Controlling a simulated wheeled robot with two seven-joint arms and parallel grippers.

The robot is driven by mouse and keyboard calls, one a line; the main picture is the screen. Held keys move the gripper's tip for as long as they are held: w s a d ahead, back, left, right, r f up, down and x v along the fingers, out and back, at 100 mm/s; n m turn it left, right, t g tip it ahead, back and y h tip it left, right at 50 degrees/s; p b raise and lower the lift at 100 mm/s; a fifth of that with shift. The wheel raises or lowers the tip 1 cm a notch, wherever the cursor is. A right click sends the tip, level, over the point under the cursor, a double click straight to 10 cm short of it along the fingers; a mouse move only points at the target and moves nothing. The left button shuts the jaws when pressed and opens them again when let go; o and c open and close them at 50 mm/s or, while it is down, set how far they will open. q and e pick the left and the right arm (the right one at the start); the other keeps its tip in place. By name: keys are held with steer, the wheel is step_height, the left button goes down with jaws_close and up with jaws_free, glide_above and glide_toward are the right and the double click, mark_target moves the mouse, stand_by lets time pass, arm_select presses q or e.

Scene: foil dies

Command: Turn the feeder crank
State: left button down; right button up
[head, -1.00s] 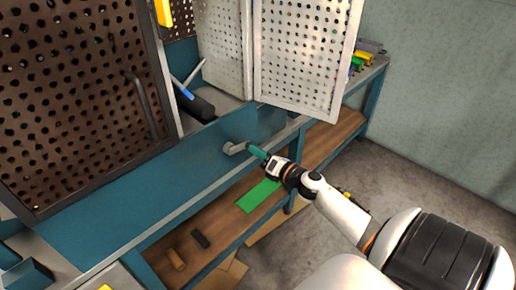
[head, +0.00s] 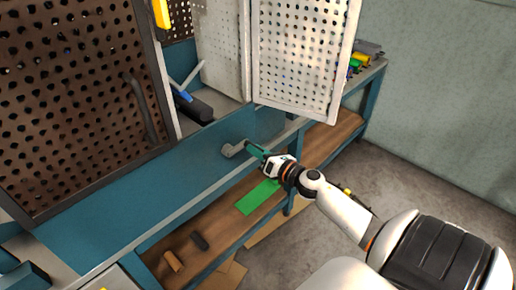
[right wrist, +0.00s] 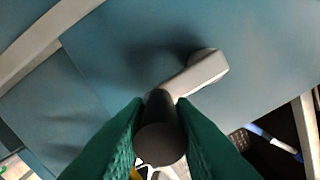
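The feeder crank (head: 233,150) is a grey bent lever on the blue front panel of the bench. In the right wrist view its light grey arm (right wrist: 205,70) runs from the panel to a dark round handle (right wrist: 160,142), which points toward the camera. My right gripper (head: 257,150) is at the crank's handle end. In the right wrist view its green fingers (right wrist: 160,125) lie on both sides of the handle and appear to press on it. My left gripper is not in view.
A brown perforated door (head: 75,95) with a dark handle stands left of the crank. A white perforated panel (head: 300,55) hangs above right. Below is a wooden shelf (head: 215,215) with a green sheet (head: 258,197) and small blocks. Open floor lies to the right.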

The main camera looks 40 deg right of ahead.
steer(key=o, duration=0.4)
steer(key=shift+c, duration=0.2)
steer(key=shift+s+f, duration=0.1)
steer(key=shift+s, duration=0.25)
steer(key=s+b, duration=0.1)
steer(key=s, duration=1)
steer(key=shift+d, duration=0.45)
steer(key=shift+s, duration=0.1)
